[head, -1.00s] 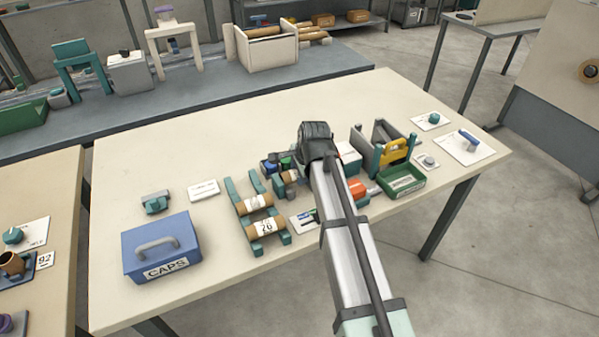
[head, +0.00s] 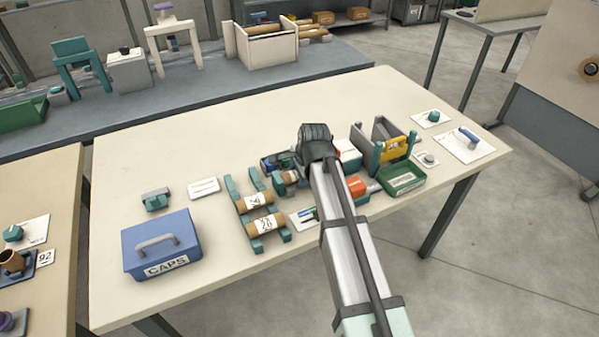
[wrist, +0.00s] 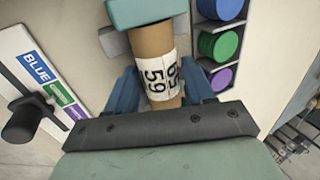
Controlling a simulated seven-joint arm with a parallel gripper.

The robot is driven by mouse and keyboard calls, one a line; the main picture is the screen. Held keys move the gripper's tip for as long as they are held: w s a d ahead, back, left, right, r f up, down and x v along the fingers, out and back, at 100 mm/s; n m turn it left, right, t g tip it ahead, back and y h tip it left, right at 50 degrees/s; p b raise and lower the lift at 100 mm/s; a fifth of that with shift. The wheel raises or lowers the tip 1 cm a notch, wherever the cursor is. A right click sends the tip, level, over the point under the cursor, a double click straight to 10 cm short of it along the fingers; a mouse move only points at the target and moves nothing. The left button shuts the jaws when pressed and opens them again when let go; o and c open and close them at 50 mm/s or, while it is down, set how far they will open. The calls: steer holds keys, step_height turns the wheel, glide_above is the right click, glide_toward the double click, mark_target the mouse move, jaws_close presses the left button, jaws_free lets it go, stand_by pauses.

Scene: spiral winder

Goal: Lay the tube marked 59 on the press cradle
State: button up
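The tube marked 59 (wrist: 157,80) is brown with a white label and lies between the two blue fingers of my gripper (wrist: 160,92). The fingers are close along both its sides; whether they press on it is unclear. A teal block (wrist: 145,11) is at the tube's far end in the wrist view. In the head view my arm hides most of the gripper, and part of a tube (head: 290,177) shows beside it. The press (head: 372,140), a grey frame with teal posts and a yellow part, stands to the right. Its cradle cannot be made out clearly.
A teal rack (head: 285,234) holds two labelled tubes left of my gripper, the front one marked 26. Blue, green and purple caps (wrist: 221,46) are close beside the gripper. A colour card (wrist: 50,82), a green tray (head: 404,179) and a blue CAPS box (head: 160,246) are nearby.

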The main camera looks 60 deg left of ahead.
steer(key=shift+o, duration=1)
steer(key=shift+r, duration=0.35)
steer(key=v, duration=1.2)
steer(key=shift+r, duration=0.3)
